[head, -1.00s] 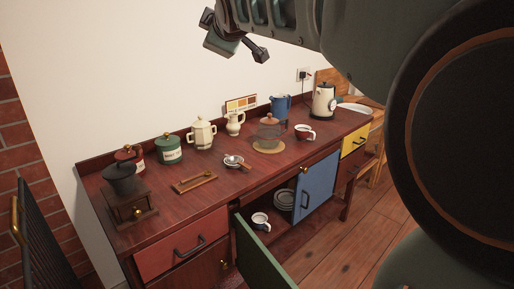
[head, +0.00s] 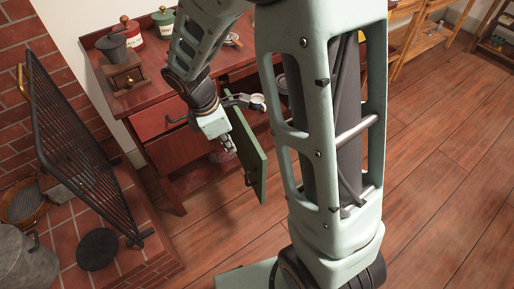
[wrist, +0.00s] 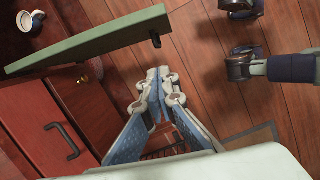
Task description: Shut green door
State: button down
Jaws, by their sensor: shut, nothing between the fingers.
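The green door (head: 247,148) stands open, swung out from the front of the dark red wooden sideboard (head: 166,82). In the wrist view the green door (wrist: 95,40) is seen edge-on from above, with a dark handle near its free end. My gripper (head: 228,145) is on the left side of the door, near its outer face. In the wrist view my gripper (wrist: 160,75) has its fingertips together and empty, just below the door's edge in the picture. I cannot tell whether they touch the door.
A red drawer (head: 158,118) with a dark handle is left of the door. A white cup (head: 257,101) stands inside the open compartment. A black metal fire screen (head: 75,135) stands at the left. The wooden floor in front is clear.

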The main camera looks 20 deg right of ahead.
jog(key=s+d+f+b, duration=0.1)
jog(key=d+f+b, duration=0.1)
jog(key=d+f, duration=0.4)
jog(key=shift+s+d+f+g, duration=0.2)
jog(key=shift+d+f+g, duration=0.15)
jog(key=shift+f, duration=2)
jog(key=shift+d, duration=0.15)
